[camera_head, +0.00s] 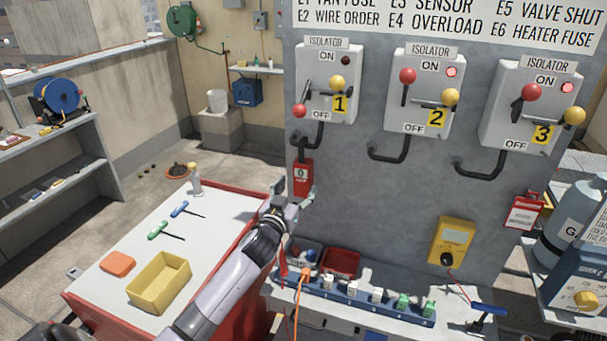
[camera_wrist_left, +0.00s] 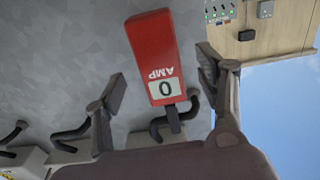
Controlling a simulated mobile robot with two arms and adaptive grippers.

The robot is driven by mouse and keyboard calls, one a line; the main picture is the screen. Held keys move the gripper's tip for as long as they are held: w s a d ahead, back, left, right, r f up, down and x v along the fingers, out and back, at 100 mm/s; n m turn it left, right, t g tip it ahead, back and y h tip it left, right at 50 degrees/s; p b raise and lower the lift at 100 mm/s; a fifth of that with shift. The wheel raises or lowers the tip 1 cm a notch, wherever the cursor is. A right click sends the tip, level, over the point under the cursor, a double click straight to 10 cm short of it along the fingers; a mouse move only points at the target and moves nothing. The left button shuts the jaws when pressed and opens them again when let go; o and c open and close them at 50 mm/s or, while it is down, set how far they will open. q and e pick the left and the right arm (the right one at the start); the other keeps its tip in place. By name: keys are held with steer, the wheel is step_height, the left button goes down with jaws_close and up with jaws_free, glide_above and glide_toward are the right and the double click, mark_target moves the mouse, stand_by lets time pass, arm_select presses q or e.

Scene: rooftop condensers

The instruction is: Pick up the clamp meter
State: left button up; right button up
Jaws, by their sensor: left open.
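The clamp meter (camera_head: 303,178) is a red box with a white display reading 0 and the letters AMP. It hangs upright against the grey cabinet front, just below the black cable of isolator 1. My left gripper (camera_head: 286,204) is beside its lower left end in the head view. In the left wrist view the clamp meter (camera_wrist_left: 150,45) appears upside down, between the two spread fingers of my left gripper (camera_wrist_left: 162,80). The left gripper is open, with gaps visible on both sides of the meter.
A workbench (camera_head: 228,240) with a yellow bin (camera_head: 160,283), an orange block (camera_head: 117,263) and hand tools stands left. A blue strip (camera_head: 350,303) with sockets lies below the cabinet. A yellow meter (camera_head: 452,241) and a red tag (camera_head: 523,212) are right. Isolator cables (camera_head: 385,155) protrude nearby.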

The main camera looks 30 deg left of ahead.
mark_target(301, 182)
arm_select(q)
steer(key=shift+w+r, duration=0.15)
steer(key=shift+w, duration=0.1)
steer(key=p+x, duration=0.2)
steer(key=x, duration=0.2)
steer(key=shift+w, duration=0.4)
steer(key=shift+a, duration=0.1)
steer(key=shift+c, duration=0.2)
steer(key=c, duration=1.4)
